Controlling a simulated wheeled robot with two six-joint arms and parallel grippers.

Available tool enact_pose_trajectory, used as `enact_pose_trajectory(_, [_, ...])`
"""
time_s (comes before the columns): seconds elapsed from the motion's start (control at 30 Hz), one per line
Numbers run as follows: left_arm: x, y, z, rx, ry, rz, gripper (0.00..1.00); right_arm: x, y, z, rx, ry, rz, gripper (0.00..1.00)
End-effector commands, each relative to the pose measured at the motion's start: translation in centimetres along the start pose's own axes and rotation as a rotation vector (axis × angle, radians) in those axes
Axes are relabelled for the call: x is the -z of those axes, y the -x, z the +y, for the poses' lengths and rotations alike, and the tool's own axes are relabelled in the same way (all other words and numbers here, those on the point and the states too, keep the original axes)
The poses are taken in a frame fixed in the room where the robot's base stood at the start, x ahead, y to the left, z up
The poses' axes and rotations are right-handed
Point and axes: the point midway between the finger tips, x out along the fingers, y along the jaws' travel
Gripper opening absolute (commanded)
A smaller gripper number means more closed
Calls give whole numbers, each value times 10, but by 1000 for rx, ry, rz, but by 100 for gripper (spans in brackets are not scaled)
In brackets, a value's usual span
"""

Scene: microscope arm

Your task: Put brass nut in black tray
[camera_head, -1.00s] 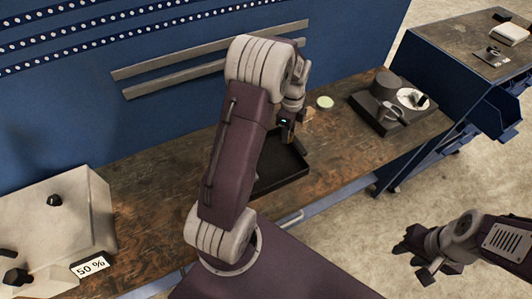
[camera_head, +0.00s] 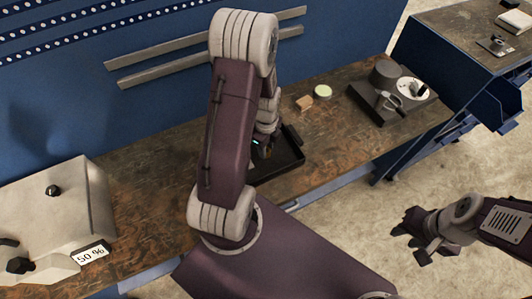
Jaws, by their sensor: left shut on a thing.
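The black tray (camera_head: 291,158) lies on the wooden bench, partly hidden behind my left arm. My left gripper (camera_head: 265,152) is over the left part of the tray, pointing down. It is shut on a small, brass-coloured thing, which looks like the brass nut; the fingers and arm hide most of it. I cannot tell whether it touches the tray floor. My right gripper (camera_head: 414,242) is open and empty, off the bench at the lower right, above the floor.
A small wooden block (camera_head: 304,103) and a pale green round thing (camera_head: 323,91) lie behind the tray. A dark microscope-like device (camera_head: 376,102) stands at the bench's right end. A grey box (camera_head: 55,215) with a "50 %" label stands at the left.

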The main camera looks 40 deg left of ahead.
Motion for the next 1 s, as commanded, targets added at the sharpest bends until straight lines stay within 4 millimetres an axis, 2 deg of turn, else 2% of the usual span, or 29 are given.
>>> enact_pose_trajectory(0.23, [0, -37, 0, -4, 0, 1, 0, 0, 1, 0, 0, 0, 0, 35])
enact_pose_trajectory(0.63, [0, -44, 0, -1, 0, 0, 0, 0, -3, 0, 0, 0, 0, 35])
enact_pose_trajectory(0.67, [0, -43, 0, -1, 0, 0, 39, 0, -2, 0, 0, 0, 0, 35])
enact_pose_trajectory(0.7, [0, -43, 0, -1, 0, 0, 50, 0, -1, 0, 0, 0, 0, 35])
enact_pose_trajectory(0.73, [0, -43, 0, -1, 0, 0, 52, 0, -1, 0, 0, 0, 0, 35])
enact_pose_trajectory(1.0, [0, -42, -1, -1, 0, 0, 52, 0, -1, 0, 0, 0, 0, 35])
